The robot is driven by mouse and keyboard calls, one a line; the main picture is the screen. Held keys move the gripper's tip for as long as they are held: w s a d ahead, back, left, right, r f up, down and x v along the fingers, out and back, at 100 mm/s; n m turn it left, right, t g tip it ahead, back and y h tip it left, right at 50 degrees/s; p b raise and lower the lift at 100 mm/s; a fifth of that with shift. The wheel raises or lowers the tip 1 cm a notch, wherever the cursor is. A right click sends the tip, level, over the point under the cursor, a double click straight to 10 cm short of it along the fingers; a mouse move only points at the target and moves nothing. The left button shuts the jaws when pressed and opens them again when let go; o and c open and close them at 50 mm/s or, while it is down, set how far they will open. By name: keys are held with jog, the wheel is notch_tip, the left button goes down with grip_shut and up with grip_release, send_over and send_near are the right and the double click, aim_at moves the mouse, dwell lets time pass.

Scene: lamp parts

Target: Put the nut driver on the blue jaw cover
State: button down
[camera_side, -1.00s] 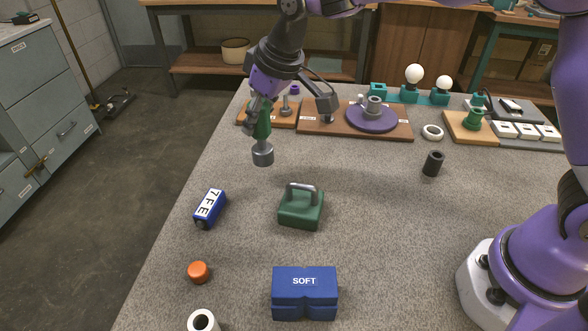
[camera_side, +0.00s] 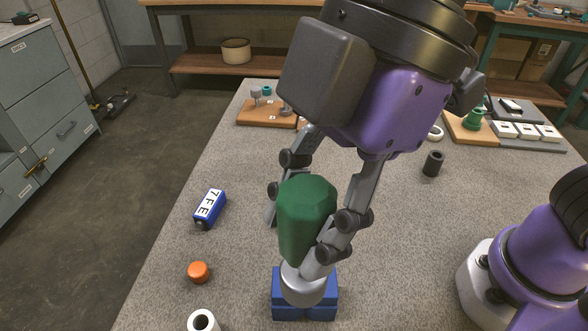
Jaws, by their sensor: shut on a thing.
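The nut driver (camera_side: 307,210) has a green handle and a grey metal socket end that points down. My gripper (camera_side: 300,240) is shut on its handle, one finger on each side, and holds it slightly tilted. The blue jaw cover (camera_side: 326,311) lies on the bench at the bottom centre. The driver's socket end overlaps it in the picture and hides its middle and its SOFT label. I cannot tell whether the socket touches the cover or is above it.
A blue block marked 7FE (camera_side: 210,207), an orange cap (camera_side: 198,272) and a white ring (camera_side: 203,321) lie to the left. A black cylinder (camera_side: 433,163) stands to the right. Boards with lamp parts (camera_side: 266,112) line the back, partly hidden by my arm.

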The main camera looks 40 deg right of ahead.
jog(key=s+d+r+n+g, duration=0.1)
jog(key=s+d+n+g, duration=0.1)
jog(key=s+n, duration=0.35)
jog(key=w+d+f, duration=0.1)
jog(key=w+f, duration=0.8)
jog(key=f, duration=0.1)
jog(key=shift+w+d+f+m, duration=0.15)
jog(key=shift+d+f+m, duration=0.2)
jog(key=shift+f+m, duration=0.1)
jog(key=shift+f, duration=0.15)
jog(key=shift+c, duration=2.3)
grip_release()
